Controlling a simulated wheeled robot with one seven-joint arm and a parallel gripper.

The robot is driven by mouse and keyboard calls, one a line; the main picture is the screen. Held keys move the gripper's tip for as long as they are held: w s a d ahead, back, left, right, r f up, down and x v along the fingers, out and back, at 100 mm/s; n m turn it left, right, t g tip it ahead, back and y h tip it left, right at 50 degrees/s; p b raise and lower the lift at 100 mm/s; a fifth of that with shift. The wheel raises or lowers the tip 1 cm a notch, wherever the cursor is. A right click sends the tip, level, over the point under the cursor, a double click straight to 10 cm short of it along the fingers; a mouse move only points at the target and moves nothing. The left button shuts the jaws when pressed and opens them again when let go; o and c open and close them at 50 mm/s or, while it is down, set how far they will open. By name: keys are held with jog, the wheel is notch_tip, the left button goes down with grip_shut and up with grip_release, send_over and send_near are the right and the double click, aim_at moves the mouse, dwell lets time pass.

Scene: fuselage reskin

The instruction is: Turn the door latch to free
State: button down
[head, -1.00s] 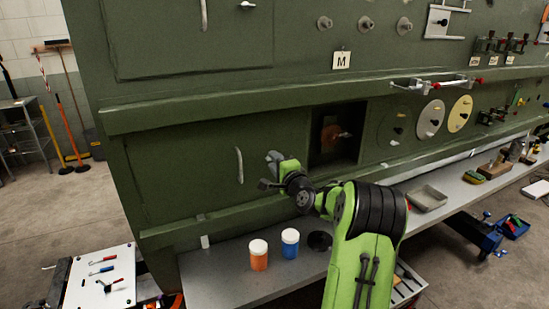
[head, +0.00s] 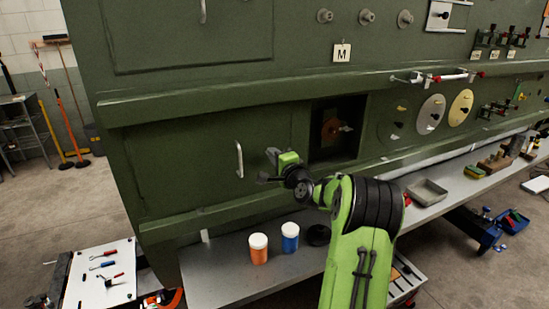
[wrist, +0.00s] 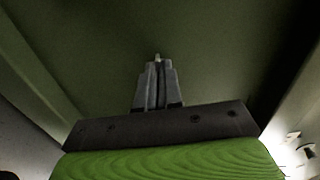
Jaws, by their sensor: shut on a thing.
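The green door (head: 190,165) is a panel low in the large green fuselage wall, with a pale upright handle (head: 239,160). My gripper (head: 266,164) is at the door's right side, between that handle and a dark square opening. In the wrist view, my gripper's fingers (wrist: 157,72) are close together against the green surface. A small pale tip (wrist: 157,57) shows between their ends; I take it for the door latch. The fingers hide most of the latch, and I cannot tell which way it is turned. The door lies flush with the wall.
The opening (head: 352,103) holds an orange part (head: 331,129). A grey shelf (head: 222,281) below carries an orange jar (head: 258,250), a blue jar (head: 290,238) and a grey tray (head: 428,192). A white board with tools (head: 103,270) stands lower left.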

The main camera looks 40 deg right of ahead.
jog(key=shift+n+b, duration=8.65)
jog(key=shift+n, duration=0.05)
jog(key=c, duration=1.3)
grip_release()
